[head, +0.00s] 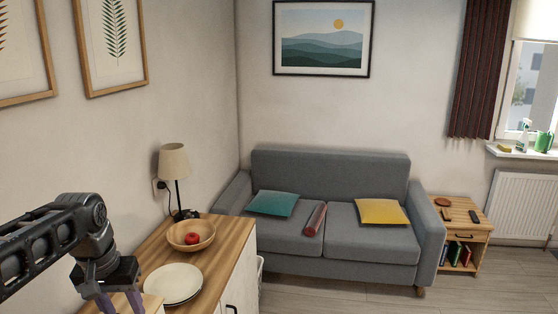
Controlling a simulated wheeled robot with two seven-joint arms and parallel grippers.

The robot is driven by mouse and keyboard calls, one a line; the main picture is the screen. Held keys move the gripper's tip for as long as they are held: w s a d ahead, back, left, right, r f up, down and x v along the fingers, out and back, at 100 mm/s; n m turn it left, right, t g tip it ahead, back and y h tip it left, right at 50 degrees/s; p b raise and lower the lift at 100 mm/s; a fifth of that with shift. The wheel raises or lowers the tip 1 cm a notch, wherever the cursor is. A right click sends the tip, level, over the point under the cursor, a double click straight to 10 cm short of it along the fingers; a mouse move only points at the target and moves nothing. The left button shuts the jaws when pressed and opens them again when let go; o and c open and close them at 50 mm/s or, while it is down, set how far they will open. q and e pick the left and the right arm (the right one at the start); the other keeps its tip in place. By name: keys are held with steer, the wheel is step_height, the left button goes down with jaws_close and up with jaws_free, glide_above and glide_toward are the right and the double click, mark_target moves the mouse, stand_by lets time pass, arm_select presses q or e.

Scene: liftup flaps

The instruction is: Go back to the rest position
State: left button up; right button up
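My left gripper (120,300) is at the lower left, pointing down over the near end of the wooden-topped cabinet (226,240). The fingertips are cut off by the bottom edge. My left arm comes in from the left edge. My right gripper is not in view.
On the cabinet are a white plate stack (172,284), a wooden bowl (191,244) with a red apple (192,238), and a lamp (174,162). A grey sofa (330,167) and side table (462,213) stand beyond. Floor (340,298) is clear at front right.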

arm_select(q)
steer(key=w+d+f+m+t+h, duration=0.15)
steer(key=w+d+f+t, duration=0.25)
steer(key=w+d+f, duration=0.75)
steer(key=s+d+f+h, duration=0.1)
steer(key=s+d+f, duration=0.15)
steer(key=f, duration=0.35)
steer(key=s+d+f, duration=0.2)
steer(key=d+f, duration=0.1)
steer(key=f, duration=0.3)
steer(key=s+d+f+g, duration=0.1)
steer(key=s+d+f, duration=0.3)
steer(key=s+f, duration=0.2)
steer(key=s+d+f+g+h, duration=0.1)
steer(key=s+d+f+g, duration=0.1)
steer(key=s+f, duration=0.5)
steer(key=s+d+f+n+g, duration=0.1)
steer(key=s+d+f, duration=0.4)
steer(key=s, duration=0.8)
steer(key=shift+s+d+f+g+h, duration=0.2)
steer(key=shift+d+f+g+h, duration=0.15)
steer(key=shift+f+g, duration=0.3)
